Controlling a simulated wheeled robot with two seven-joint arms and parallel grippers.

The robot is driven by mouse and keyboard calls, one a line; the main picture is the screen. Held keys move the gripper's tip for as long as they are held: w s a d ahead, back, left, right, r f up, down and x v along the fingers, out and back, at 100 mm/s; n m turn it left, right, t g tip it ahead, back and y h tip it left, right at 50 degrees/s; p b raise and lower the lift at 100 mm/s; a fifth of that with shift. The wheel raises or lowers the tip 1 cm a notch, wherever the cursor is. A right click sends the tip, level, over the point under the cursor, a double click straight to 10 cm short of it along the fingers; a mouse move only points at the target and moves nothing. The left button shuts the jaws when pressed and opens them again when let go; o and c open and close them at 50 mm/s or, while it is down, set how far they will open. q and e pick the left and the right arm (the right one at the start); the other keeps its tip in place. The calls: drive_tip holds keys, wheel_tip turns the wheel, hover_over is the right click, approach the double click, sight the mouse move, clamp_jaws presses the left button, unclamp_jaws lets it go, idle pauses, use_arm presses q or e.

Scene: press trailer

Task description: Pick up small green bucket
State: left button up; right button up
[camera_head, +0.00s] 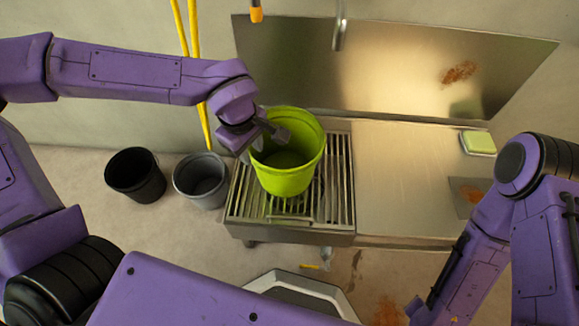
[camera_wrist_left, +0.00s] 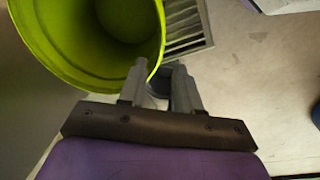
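The small green bucket (camera_head: 290,178) stands upright on the slatted metal grate of the sink unit. My left gripper (camera_head: 275,132) reaches in from the left at the bucket's upper left rim. In the left wrist view the bucket (camera_wrist_left: 65,55) fills the upper left. There my left gripper (camera_wrist_left: 160,85) has its two fingers apart, with the rim at the gap between them; one finger overlaps the bucket's inside and the other is outside. I cannot tell whether either finger touches the wall.
A black bucket (camera_head: 135,176) and a grey bucket (camera_head: 201,181) stand on the floor left of the grate (camera_head: 338,185). A steel counter (camera_head: 400,180) extends right, with a green sponge-like block (camera_head: 479,143) on it. A tap (camera_head: 340,30) and yellow hose (camera_head: 196,60) hang behind.

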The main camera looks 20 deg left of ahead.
sight(261, 171)
use_arm(q)
drive_tip(key=shift+h, duration=0.3)
drive_tip(key=f+b, duration=0.2)
drive_tip(key=f, duration=0.1)
drive_tip(key=f+b, duration=0.2)
drive_tip(key=f, duration=0.1)
drive_tip(key=w+d+f+b, duration=0.1)
drive_tip(key=f+b, duration=0.1)
drive_tip(key=f, duration=0.2)
drive_tip(key=shift+r, duration=0.15)
use_arm(e)
wheel_tip(261, 171, down, 7)
use_arm(q)
clamp_jaws()
use_arm(e)
drive_tip(key=shift+r, duration=0.1)
idle(0.3)
